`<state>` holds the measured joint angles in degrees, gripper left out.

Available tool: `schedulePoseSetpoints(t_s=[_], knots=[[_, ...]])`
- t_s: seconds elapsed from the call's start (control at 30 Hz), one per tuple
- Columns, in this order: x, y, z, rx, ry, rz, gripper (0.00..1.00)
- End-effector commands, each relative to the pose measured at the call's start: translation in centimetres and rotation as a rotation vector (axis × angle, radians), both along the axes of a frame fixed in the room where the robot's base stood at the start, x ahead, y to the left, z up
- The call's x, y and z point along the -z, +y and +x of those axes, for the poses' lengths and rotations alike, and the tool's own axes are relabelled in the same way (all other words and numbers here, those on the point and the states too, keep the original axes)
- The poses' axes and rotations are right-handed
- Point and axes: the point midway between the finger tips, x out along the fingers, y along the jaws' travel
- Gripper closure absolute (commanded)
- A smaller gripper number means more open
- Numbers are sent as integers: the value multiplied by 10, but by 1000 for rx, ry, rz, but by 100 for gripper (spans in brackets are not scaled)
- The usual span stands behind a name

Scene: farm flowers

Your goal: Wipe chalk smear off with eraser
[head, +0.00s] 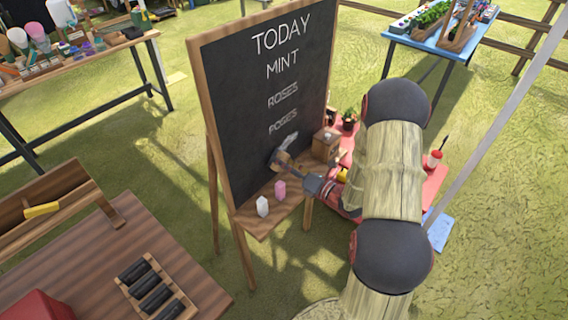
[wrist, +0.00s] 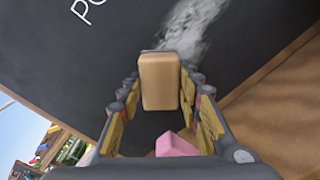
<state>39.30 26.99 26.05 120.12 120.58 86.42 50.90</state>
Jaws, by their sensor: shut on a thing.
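The black chalkboard (head: 235,110) stands in a wooden easel frame and reads TODAY, MINT and two fainter, smudged lines. A pale chalk smear (head: 289,141) lies below the last line; in the wrist view the smear (wrist: 197,32) runs from the upper right down behind the eraser. My gripper (head: 290,166) is at the lower part of the board, shut on the eraser, whose tan back (wrist: 160,82) shows between the fingers. The eraser is at the smear's lower end. Its face towards the board is hidden, and I cannot tell whether it touches.
The easel ledge (head: 255,225) holds a white chalk (head: 262,206), a pink chalk (head: 280,190) and a small wooden box (head: 326,146). The pink chalk (wrist: 175,146) shows below the fingers. A brown table (head: 150,235) is at the front left; a red surface (head: 425,185) is behind my arm.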

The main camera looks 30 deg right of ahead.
Motion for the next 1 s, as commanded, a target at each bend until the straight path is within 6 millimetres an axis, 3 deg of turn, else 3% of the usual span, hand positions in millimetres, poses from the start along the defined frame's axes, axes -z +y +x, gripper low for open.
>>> schedulePoseSetpoints(t_s=[0.3,0.7,1.0], knots=[[0,-2,3,1,-1,-1,86],[-1,-30,12,1,-2,0,86],[-1,-40,16,1,-2,0,86]])
